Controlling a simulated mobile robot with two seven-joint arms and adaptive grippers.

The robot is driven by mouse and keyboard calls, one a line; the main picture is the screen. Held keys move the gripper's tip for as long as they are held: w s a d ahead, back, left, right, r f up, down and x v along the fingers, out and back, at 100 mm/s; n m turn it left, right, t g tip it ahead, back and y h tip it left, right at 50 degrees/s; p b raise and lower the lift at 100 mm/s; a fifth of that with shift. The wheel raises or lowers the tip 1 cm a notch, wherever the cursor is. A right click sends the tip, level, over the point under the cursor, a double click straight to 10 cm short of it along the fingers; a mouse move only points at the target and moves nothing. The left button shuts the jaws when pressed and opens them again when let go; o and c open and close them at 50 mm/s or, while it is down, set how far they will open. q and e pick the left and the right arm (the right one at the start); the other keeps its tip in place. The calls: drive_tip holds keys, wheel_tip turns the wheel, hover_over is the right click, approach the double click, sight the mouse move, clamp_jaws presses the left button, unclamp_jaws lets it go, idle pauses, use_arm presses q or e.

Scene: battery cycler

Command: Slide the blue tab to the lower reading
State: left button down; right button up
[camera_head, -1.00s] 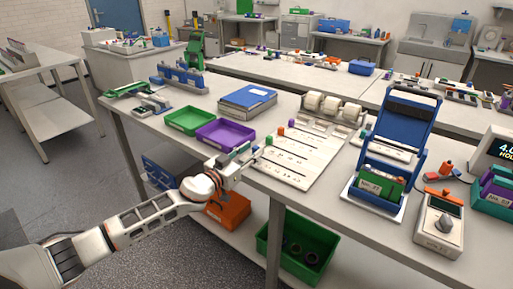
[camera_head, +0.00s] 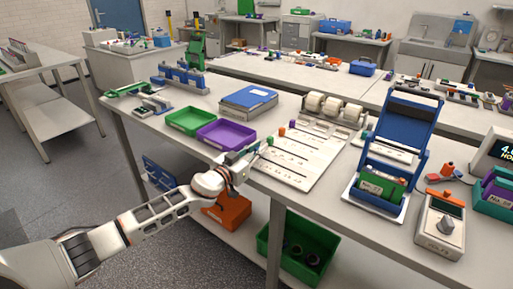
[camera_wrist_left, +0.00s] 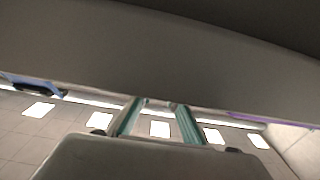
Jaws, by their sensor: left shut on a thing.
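A pale board (camera_head: 318,150) with printed rows of marks and slots lies on the bench. Purple (camera_head: 293,124), orange (camera_head: 282,131) and green (camera_head: 270,140) tabs stand along its left side. My left gripper (camera_head: 252,151) is at the board's near left corner, beside the green tab, in line with the row of tabs. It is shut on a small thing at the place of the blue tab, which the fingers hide. In the left wrist view the two teal-edged fingers (camera_wrist_left: 160,118) stand a little apart, and the thing between them is not clear. My right gripper is not in view.
A purple tray (camera_head: 226,134) and a green tray (camera_head: 188,121) lie left of the board. White rolls (camera_head: 330,106) stand behind it. A blue stand (camera_head: 400,130) and a grey meter (camera_head: 440,226) are to the right. The bench's front edge runs below my gripper.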

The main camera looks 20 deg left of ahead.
sight(265, 159)
use_arm(q)
drive_tip(key=d, duration=0.1)
drive_tip(key=s+d, duration=0.1)
drive_tip(key=d, duration=0.1)
drive_tip(key=shift+p, duration=0.3)
drive_tip(key=shift+a, duration=0.1)
drive_tip(key=c, duration=2)
unclamp_jaws()
drive_tip(key=shift+o, duration=0.2)
drive_tip(key=v, duration=1.2)
